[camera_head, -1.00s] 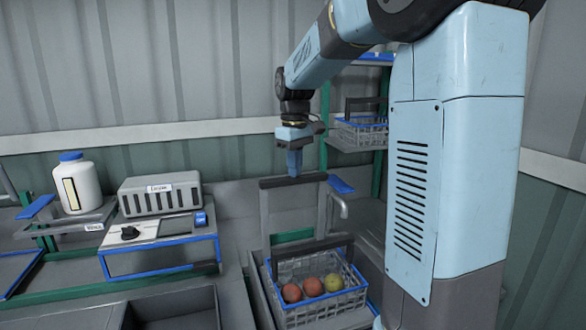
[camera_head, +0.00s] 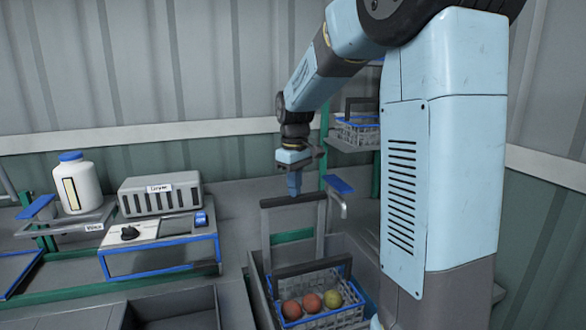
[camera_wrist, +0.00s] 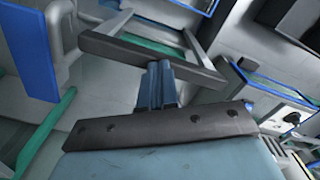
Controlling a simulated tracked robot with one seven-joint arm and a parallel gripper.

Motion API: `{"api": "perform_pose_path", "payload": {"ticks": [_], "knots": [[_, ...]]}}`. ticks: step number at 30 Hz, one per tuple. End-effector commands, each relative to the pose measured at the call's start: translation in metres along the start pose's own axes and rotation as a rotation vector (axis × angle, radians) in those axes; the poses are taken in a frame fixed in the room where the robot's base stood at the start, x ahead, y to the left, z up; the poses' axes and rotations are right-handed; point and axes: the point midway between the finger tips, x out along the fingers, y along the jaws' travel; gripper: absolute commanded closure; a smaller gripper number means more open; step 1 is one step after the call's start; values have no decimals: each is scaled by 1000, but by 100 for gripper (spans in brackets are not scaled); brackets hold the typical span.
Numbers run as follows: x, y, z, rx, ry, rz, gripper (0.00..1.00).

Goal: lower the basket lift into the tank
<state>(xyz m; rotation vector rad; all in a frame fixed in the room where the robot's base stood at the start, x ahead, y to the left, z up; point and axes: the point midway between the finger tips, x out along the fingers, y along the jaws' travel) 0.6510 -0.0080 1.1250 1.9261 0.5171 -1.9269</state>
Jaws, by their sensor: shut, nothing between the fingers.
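The basket's lower part is hard to make out. My gripper (camera_head: 294,193) points down with shut, empty fingers; its tips are at the top of the crossbar and appear to touch it. In the wrist view, my blue fingers (camera_wrist: 158,85) overlap the dark crossbar (camera_wrist: 110,47).
Another wire basket (camera_head: 358,133) sits on a shelf behind my arm. A white jar (camera_head: 76,187) and a grey slotted box (camera_head: 160,195) stand to the left, with a blue-edged station (camera_head: 160,258) in front. A blue paddle (camera_head: 338,184) is close right of the crossbar.

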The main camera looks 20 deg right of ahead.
Motion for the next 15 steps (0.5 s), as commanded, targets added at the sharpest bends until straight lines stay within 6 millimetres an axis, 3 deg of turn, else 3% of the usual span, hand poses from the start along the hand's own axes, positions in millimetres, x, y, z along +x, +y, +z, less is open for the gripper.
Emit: {"api": "perform_pose_path", "payload": {"ticks": [15], "knots": [[30, 0, 0, 0, -2, -1, 100]]}}
